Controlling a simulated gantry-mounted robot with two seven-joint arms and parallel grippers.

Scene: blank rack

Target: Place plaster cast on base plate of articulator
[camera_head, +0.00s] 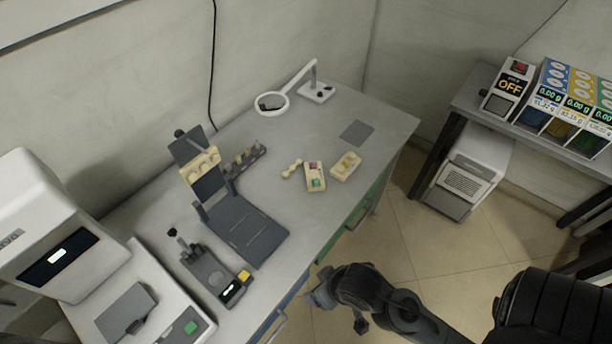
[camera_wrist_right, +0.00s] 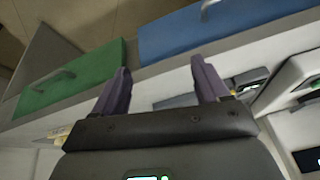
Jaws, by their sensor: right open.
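The dark grey articulator (camera_head: 241,232) stands open on the workbench, its flat base plate (camera_head: 262,240) bare. A cream cast (camera_head: 200,164) sits at its raised upper part. Another cream block-like piece, seemingly a plaster cast (camera_head: 346,166), lies on the bench to the right. Beside it is a cream piece with coloured patches (camera_head: 315,176). My right gripper (camera_head: 337,308) is off the bench's front edge, apart from these things. In the right wrist view my right gripper (camera_wrist_right: 161,68) is open with nothing between its fingers. My left gripper is not in view.
A small bone-shaped piece (camera_head: 292,169), a magnifier lamp (camera_head: 272,103) and a grey pad (camera_head: 357,132) are on the bench. A dark device (camera_head: 213,275) and a white machine (camera_head: 60,235) stand left. Drawers with handles line the front; the bench's right part is mostly free.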

